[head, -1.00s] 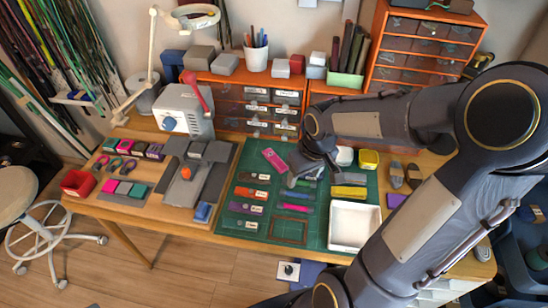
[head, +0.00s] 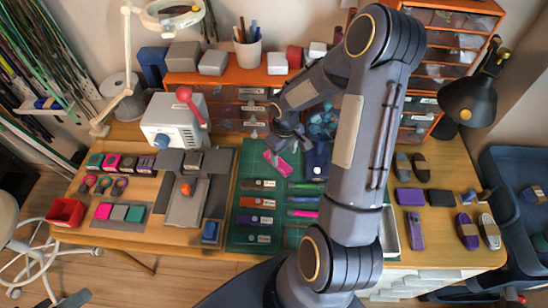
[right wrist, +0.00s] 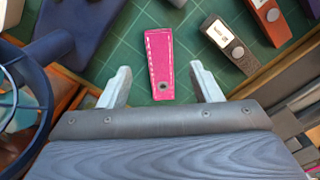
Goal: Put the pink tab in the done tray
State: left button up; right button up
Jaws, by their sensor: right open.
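The pink tab (head: 280,167) lies flat on the green cutting mat (head: 246,178), near its back left. In the right wrist view the pink tab (right wrist: 160,58) has pale stitched edges and a dark hole at the end nearer me. My right gripper (right wrist: 158,74) is open and empty, with one finger on each side of the tab's holed end and gaps on both sides. In the head view the right gripper (head: 286,139) is just behind the tab. A white tray (head: 389,232) shows only as a strip; my right arm hides the rest. My left gripper is not in view.
Labelled pieces (head: 258,184) lie in rows on the mat in front of the tab. A grey machine (head: 177,122) stands to the left. Orange drawers (head: 230,90) stand behind. A black lamp (head: 470,100) is at the right. A red bin (head: 66,212) is far left.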

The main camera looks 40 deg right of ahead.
aim_at(281, 165)
jog(key=f, duration=0.4)
jog(key=w+f+p, duration=0.1)
jog(key=f, duration=0.1)
jog(key=shift+r, duration=0.1)
jog(key=c, duration=1.1)
